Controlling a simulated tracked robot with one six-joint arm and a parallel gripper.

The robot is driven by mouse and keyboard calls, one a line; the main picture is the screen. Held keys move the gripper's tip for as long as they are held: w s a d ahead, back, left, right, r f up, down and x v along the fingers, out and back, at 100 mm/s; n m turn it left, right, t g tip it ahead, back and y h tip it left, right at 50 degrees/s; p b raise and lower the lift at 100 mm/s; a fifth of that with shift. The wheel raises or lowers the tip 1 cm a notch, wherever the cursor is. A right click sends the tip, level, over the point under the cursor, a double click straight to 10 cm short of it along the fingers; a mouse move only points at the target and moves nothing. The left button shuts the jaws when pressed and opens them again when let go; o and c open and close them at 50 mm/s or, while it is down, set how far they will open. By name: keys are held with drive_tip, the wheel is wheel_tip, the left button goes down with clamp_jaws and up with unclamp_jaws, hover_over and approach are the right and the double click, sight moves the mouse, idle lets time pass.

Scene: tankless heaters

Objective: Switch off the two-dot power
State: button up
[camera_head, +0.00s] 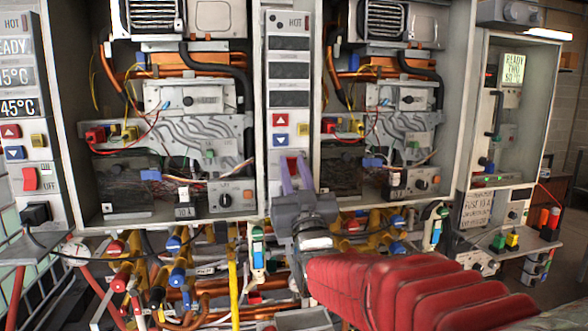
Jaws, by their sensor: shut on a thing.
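The middle heater's control panel (290,103) is a tall grey strip marked HOT, with dark displays, a red up button (281,120), a blue down button (281,139) and a yellow button (304,129). My gripper (293,171) reaches up from below to the lower part of this panel. Its two purple fingers are shut on the power switch, which they mostly hide, so its position cannot be told. The left panel has a red rocker switch (30,179) beside an OFF label, and lit displays (17,107).
Open heater cabinets with wires and boards flank the middle panel on the left (160,130) and right (385,130). Crowded pipes and valves (175,265) lie below, close around my arm. A smaller cabinet (503,110) with a lit READY display stands at the right.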

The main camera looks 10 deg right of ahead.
drive_tip(key=o, duration=1.1)
drive_tip(key=shift+c, duration=0.2)
drive_tip(key=shift+s, duration=0.1)
drive_tip(key=v, duration=1.3)
drive_tip(key=shift+s+f, duration=0.25)
drive_tip(key=shift+s, duration=0.1)
